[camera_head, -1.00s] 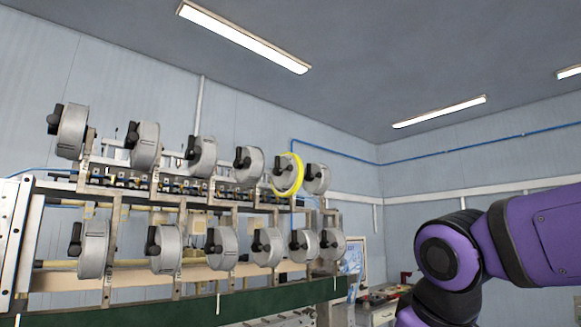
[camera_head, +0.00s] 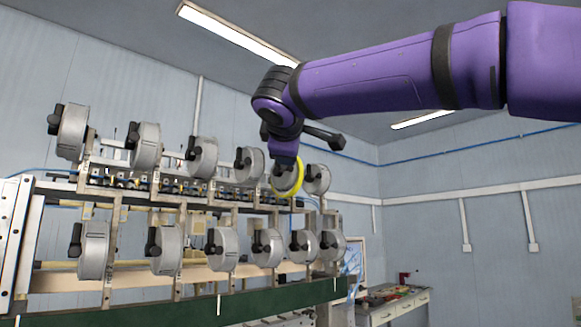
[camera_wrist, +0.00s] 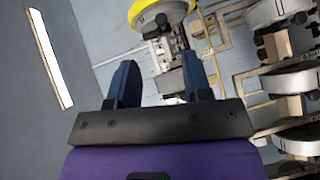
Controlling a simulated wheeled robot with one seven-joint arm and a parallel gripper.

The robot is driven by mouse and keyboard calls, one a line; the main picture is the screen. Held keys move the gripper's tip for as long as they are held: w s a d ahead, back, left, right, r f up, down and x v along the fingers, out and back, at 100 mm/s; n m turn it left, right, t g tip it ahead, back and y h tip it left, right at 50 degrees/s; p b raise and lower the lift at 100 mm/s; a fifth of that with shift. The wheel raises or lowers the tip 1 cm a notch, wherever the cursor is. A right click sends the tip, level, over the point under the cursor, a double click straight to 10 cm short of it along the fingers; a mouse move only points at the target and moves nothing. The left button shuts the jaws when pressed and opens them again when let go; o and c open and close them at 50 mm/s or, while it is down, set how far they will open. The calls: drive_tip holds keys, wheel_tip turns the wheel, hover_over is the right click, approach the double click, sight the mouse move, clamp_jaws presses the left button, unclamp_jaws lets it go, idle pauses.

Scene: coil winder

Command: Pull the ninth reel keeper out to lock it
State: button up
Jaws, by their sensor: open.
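The yellow-rimmed reel (camera_head: 299,178) is the fifth from the left in the upper row. In the head view my gripper (camera_head: 284,160) is in front of it and hides its black keeper. In the wrist view the yellow reel (camera_wrist: 142,14) is at the top, with a dark keeper (camera_wrist: 161,21) on its face. My gripper (camera_wrist: 158,72) is open there, its two blue fingers apart and nothing between them. The keeper lies beyond the fingertips. I cannot tell whether a finger touches the reel.
Grey reels with black keepers stand close by, including one right of the yellow reel (camera_head: 318,179) and one left of it (camera_head: 250,163). A lower row (camera_head: 267,247) runs beneath. A metal frame (camera_head: 230,205) carries them. A workbench (camera_head: 392,308) stands at the right.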

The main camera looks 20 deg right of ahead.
sight(291, 168)
drive_tip(key=x, duration=1)
